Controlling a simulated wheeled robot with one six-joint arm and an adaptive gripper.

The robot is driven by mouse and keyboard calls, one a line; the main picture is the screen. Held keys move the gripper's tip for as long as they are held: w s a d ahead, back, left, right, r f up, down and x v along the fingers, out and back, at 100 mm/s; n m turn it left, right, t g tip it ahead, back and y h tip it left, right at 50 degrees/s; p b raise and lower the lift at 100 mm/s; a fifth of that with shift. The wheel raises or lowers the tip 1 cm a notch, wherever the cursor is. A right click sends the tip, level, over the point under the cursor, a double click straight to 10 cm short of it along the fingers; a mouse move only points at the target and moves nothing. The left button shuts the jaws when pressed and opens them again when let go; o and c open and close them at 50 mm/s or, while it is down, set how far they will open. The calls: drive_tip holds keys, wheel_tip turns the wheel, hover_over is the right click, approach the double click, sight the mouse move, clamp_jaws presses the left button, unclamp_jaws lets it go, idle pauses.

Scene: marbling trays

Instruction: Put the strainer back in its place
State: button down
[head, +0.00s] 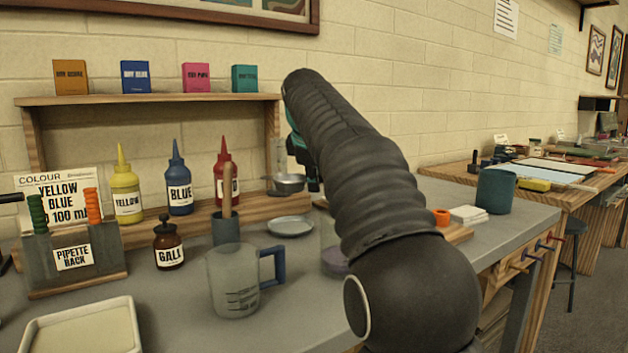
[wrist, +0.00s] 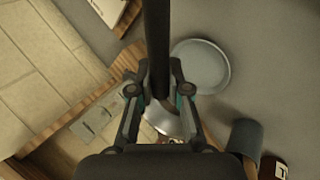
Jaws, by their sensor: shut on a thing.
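The metal strainer (head: 288,184) shows in the head view beside my gripper (head: 312,180), in front of the wooden shelf at the back of the table. It is held up, and its bowl is to the left of the fingers. In the wrist view, my gripper (wrist: 159,80) is shut on the dark handle, and part of the strainer's bowl (wrist: 172,125) shows between the fingers. The rest of the bowl is hidden by my gripper. A round grey dish (head: 290,227) lies on the table below; it also shows in the wrist view (wrist: 202,68).
A brown GALL bottle (head: 168,245), a blue-grey cup (head: 226,230) with a wooden stick and a measuring jug (head: 233,283) stand at front left. Yellow, blue and red bottles line the wooden ledge. A teal mug (head: 495,191) stands right of my arm.

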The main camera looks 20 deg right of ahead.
drive_tip(key=shift+w+f, duration=0.1)
drive_tip(key=shift+f, duration=1.8)
drive_tip(key=shift+f+b, duration=1.75)
drive_tip(key=shift+f, duration=0.7)
drive_tip(key=shift+f, duration=0.2)
drive_tip(key=c, duration=1)
unclamp_jaws()
drive_tip(key=shift+r, duration=0.1)
